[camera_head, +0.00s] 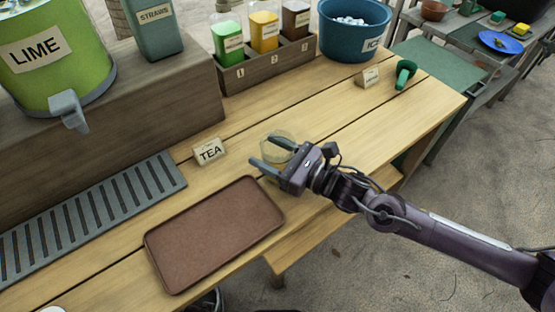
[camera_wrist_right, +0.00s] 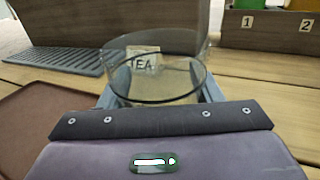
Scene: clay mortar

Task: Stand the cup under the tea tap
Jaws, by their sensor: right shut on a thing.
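My right gripper (camera_head: 268,154) is shut on a clear cup (camera_head: 279,143), which is between its fingers over the wooden table. The clear cup also shows in the right wrist view (camera_wrist_right: 155,85), close in front of the gripper palm. A TEA card (camera_head: 209,151) stands on the table just left of the cup. A green LIME dispenser (camera_head: 92,65) with a grey tap (camera_head: 70,111) is on the raised wooden shelf at upper left. No tap marked for tea is seen. Whether the cup touches the table is unclear. My left gripper is not in view.
A brown tray (camera_head: 215,235) lies in front of the cup. A grey slotted drip grate (camera_head: 90,220) is at left, below the shelf. A compartment box (camera_head: 265,70), a blue ICE bucket (camera_head: 353,30) and a green scoop (camera_head: 404,73) are at the back. The table right of the TEA card is mostly clear.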

